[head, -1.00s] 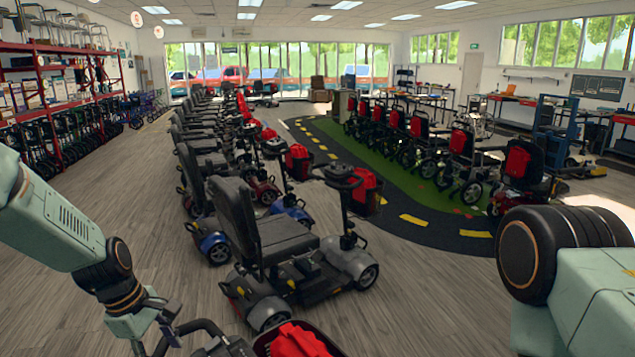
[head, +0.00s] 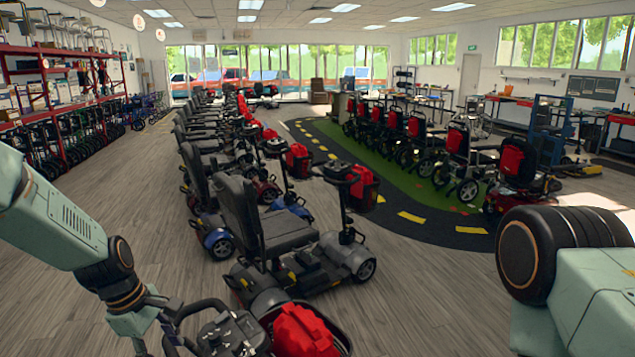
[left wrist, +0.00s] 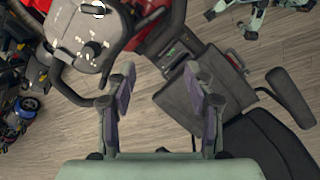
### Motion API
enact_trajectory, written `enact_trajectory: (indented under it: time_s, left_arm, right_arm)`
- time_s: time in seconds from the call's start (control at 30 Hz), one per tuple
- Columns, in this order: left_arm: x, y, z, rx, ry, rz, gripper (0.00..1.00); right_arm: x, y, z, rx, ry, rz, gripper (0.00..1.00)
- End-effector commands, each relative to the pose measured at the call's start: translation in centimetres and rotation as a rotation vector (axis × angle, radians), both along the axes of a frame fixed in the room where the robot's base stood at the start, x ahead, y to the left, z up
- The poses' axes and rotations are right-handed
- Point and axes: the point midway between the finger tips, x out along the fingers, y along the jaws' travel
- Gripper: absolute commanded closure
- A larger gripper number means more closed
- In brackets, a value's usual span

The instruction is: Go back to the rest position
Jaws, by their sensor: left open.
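My left gripper (left wrist: 167,92) shows in the left wrist view with its two fingers spread apart and nothing between them. It hangs above the wood floor beside a scooter's grey control head (left wrist: 88,38) and its black handlebar loop. In the head view my left arm comes in from the left, and its lower end is at the nearest scooter's handlebar (head: 205,308). The fingers are hard to make out there. I cannot tell whether the arm touches the handlebar. My right gripper is outside the head view; only part of the right arm shows at the right edge.
The nearest scooter has a red item in its front basket (head: 303,332). A grey scooter with a black seat (head: 285,235) stands just beyond, heading a long row. In the left wrist view a black seat (left wrist: 262,148) is close by. Open wood floor (head: 130,200) lies left.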

Motion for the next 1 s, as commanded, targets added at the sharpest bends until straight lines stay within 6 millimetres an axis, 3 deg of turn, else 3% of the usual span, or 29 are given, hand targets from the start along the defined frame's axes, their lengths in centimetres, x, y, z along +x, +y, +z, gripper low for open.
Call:
enact_trajectory:
  time_s: [0.23, 0.37, 0.5, 0.57, 0.67, 0.8, 1.0]
  left_arm:
    - [2.2, 0.9, -0.4, 0.074, -0.152, -0.166, 0.47]
    - [2.3, 0.9, -1.2, 0.129, -0.229, -0.271, 0.47]
    - [1.1, 0.4, -3.8, 0.207, -0.297, -0.419, 0.47]
    - [-0.2, 0.0, -6.0, 0.246, -0.319, -0.505, 0.47]
    - [-3.6, -1.1, -10.9, 0.316, -0.341, -0.678, 0.47]
    - [-9.1, -2.5, -17.1, 0.381, -0.348, -0.901, 0.47]
    - [-17.1, -4.1, -23.9, 0.406, -0.316, -1.139, 0.47]
  right_arm:
    - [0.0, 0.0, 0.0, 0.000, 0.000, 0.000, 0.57]
    - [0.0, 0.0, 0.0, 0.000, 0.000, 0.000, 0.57]
    - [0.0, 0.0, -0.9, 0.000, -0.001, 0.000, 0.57]
    - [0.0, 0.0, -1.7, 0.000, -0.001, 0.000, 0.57]
    - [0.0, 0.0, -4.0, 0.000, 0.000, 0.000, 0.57]
    - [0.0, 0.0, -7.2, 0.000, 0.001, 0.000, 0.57]
    - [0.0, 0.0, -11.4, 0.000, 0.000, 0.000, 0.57]
